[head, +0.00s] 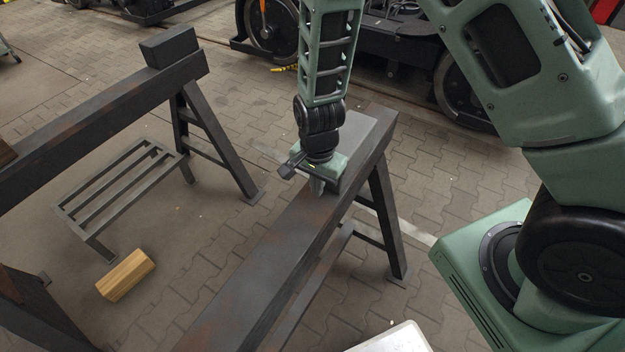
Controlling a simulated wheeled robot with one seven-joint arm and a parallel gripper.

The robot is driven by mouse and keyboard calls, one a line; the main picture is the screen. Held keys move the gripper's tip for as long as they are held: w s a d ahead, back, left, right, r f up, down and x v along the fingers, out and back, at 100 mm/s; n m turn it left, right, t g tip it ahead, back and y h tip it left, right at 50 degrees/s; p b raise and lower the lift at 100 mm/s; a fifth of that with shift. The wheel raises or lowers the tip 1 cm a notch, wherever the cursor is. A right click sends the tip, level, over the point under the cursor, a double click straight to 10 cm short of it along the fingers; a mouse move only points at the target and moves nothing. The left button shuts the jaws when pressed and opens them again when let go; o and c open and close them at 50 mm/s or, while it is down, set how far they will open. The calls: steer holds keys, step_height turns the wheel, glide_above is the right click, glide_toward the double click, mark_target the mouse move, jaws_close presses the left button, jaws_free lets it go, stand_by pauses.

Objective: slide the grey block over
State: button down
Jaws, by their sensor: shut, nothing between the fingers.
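A flat grey block (368,132) lies on top of the far end of the right-hand dark steel trestle (262,250). My gripper (317,186) points down over the same beam, at the near left side of the block. Its fingers are shut with nothing between them. My gripper and wrist hide part of the block, and I cannot tell whether the fingertips touch it or the beam.
A second trestle (105,108) on the left carries a dark box-shaped block (170,47) at its far end. A low slatted metal stand (120,190) and a yellowish wooden block (126,275) are on the paved floor between. Bogies with wheels (272,25) stand behind.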

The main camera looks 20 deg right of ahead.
mark_target(353, 139)
steer(key=shift+w+d, duration=0.55)
steer(key=shift+d, duration=0.15)
steer(key=w+d, duration=0.3)
steer(key=d, duration=0.1)
steer(key=w+d, duration=0.3)
steer(key=d, duration=0.2)
steer(key=w+d, duration=0.3)
steer(key=d, duration=0.1)
steer(key=shift+w+d, duration=0.2)
steer(key=shift+w, duration=0.1)
